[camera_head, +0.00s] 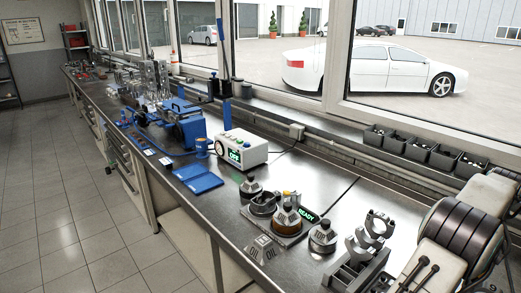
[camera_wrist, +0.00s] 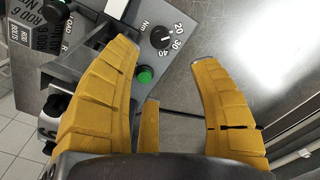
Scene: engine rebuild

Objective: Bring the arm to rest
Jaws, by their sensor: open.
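My gripper (camera_wrist: 166,52) shows in the wrist view with its yellow ribbed fingers spread wide apart. Nothing is held between them. Beyond the fingers is a grey box with a dial (camera_wrist: 161,38) marked Nm and numbers, and a green button (camera_wrist: 145,74). The left finger overlaps part of this box in the picture; I cannot tell how far apart they are. My gripper cannot be made out in the head view.
A long metal workbench (camera_head: 345,178) runs under the windows. It bears a white box with a green display (camera_head: 240,150), a blue tray (camera_head: 198,177), blue equipment (camera_head: 183,122), and several metal parts around a READY display (camera_head: 308,214). Small dark bins (camera_head: 418,150) line the sill. The tiled floor (camera_head: 60,220) at left is clear.

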